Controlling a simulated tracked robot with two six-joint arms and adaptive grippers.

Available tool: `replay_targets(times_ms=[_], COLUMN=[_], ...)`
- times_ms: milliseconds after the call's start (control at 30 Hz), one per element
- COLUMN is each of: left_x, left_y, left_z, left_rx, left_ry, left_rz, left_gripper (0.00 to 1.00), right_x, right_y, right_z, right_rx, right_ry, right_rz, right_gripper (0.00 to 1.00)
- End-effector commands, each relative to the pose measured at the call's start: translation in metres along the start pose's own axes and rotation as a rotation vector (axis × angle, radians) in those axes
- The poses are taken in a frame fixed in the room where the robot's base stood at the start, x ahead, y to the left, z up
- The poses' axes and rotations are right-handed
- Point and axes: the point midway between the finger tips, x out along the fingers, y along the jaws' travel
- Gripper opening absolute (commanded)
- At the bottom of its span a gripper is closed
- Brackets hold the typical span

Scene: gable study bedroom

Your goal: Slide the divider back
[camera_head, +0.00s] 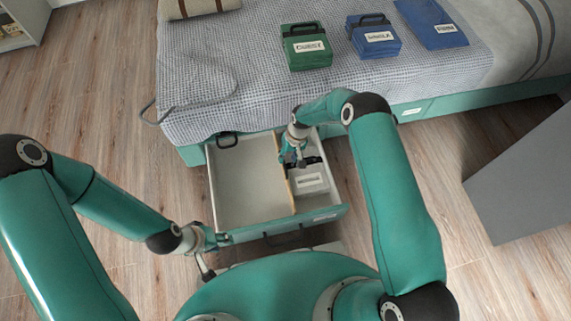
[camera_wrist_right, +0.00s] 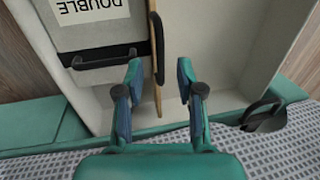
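The divider (camera_head: 288,185) is a thin wooden strip standing in the open drawer (camera_head: 276,231) under the bed, right of its middle. It also shows in the right wrist view (camera_wrist_right: 155,40). My right gripper (camera_head: 294,161) is low in the drawer at the divider's bed-side end. In the right wrist view my right gripper (camera_wrist_right: 159,72) is open, one finger on each side of the divider, with gaps visible. My left gripper (camera_head: 213,252) is outside the drawer near its front left corner; its finger opening is unclear, as is any contact with the drawer.
A white case (camera_head: 308,181) with a black handle lies in the narrow right compartment; its label reads DOUBLE in the wrist view. The wide left compartment (camera_head: 240,185) looks empty. Green (camera_head: 306,50) and blue cases (camera_head: 377,48) lie on the bed. A grey panel (camera_head: 525,175) stands right.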

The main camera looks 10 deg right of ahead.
Motion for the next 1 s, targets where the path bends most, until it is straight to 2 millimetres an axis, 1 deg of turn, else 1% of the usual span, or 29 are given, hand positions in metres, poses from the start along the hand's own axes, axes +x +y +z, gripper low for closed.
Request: replay_targets(times_ms=[33, 200, 400, 633, 667, 700, 867, 900, 1000], left_x=[0.006, 0.012, 0.014, 0.013, 0.013, 0.013, 0.013, 0.013, 0.013], left_y=[-0.002, -0.004, -0.005, -0.005, -0.005, -0.005, -0.005, -0.005, -0.005], left_z=[0.000, 0.000, 0.000, 0.000, 0.000, 0.000, 0.000, 0.000, 0.000], left_rx=[0.000, 0.000, 0.000, 0.000, 0.000, 0.000, 0.000, 0.000, 0.000], left_ry=[0.000, 0.000, 0.000, 0.000, 0.000, 0.000, 0.000, 0.000, 0.000], left_rz=[0.000, 0.000, 0.000, 0.000, 0.000, 0.000, 0.000, 0.000, 0.000], left_gripper=[0.40, 0.40, 0.40, 0.40, 0.40, 0.40, 0.40, 0.40, 0.40], right_x=[0.013, 0.035, 0.043, 0.043, 0.043, 0.043, 0.043, 0.043, 0.043], right_y=[0.001, 0.001, 0.000, 0.001, 0.001, 0.001, 0.001, 0.001, 0.001], right_z=[0.000, 0.000, 0.000, 0.000, 0.000, 0.000, 0.000, 0.000, 0.000], right_rx=[0.000, 0.001, 0.001, 0.001, 0.001, 0.001, 0.001, 0.001, 0.002], right_ry=[-0.001, 0.000, 0.000, 0.000, 0.000, 0.001, 0.001, 0.001, 0.001], right_rz=[0.000, 0.000, 0.000, 0.000, 0.000, 0.000, 0.000, 0.000, 0.000], right_gripper=[0.37, 0.37, 0.37, 0.37, 0.35, 0.29, 0.02, 0.00, 0.00])
